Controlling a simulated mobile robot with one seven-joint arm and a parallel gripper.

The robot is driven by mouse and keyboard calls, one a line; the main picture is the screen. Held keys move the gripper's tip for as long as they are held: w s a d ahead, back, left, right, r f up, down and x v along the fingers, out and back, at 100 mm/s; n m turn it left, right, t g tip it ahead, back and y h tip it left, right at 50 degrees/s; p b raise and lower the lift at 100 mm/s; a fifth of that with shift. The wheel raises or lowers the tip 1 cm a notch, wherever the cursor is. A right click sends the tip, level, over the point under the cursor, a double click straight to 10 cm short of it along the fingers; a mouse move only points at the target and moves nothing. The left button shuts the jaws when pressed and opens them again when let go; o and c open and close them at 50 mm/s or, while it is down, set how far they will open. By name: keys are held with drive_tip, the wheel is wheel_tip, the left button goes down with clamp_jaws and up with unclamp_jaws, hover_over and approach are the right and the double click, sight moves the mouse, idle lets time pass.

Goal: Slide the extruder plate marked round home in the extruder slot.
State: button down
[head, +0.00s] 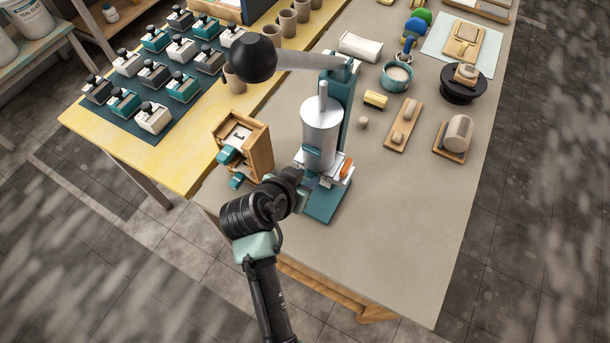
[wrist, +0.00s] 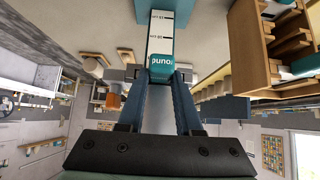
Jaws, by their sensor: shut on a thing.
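The extruder (head: 321,125) stands on the table with a white barrel, a teal column and a teal base (head: 322,210). My gripper (head: 304,184) is at the foot of the extruder, on its near left side. In the wrist view, my gripper (wrist: 162,82) is shut on the teal tab of the round plate (wrist: 162,64); the word "round" shows upside down on it. A pale strip with dark marks (wrist: 160,35) extends beyond the tab toward a teal surface. The slot mouth is not clear, and how deep the plate sits cannot be told.
A wooden rack (head: 260,152) with teal-tabbed plates stands close left of the extruder; it also shows in the wrist view (wrist: 249,50). The lever's black knob (head: 252,58) overhangs the left. Clay tools and a teal bowl (head: 397,76) lie behind right. The front right table is clear.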

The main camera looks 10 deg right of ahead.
drive_tip(key=c, duration=0.5)
unclamp_jaws()
drive_tip(key=shift+r, duration=0.1)
drive_tip(key=p+v, duration=0.4)
drive_tip(key=v, duration=0.2)
drive_tip(key=shift+p, duration=0.3)
drive_tip(key=b+v, duration=0.3)
drive_tip(key=v, duration=0.9)
drive_tip(key=shift+s+a, duration=0.3)
drive_tip(key=shift+s, duration=0.05)
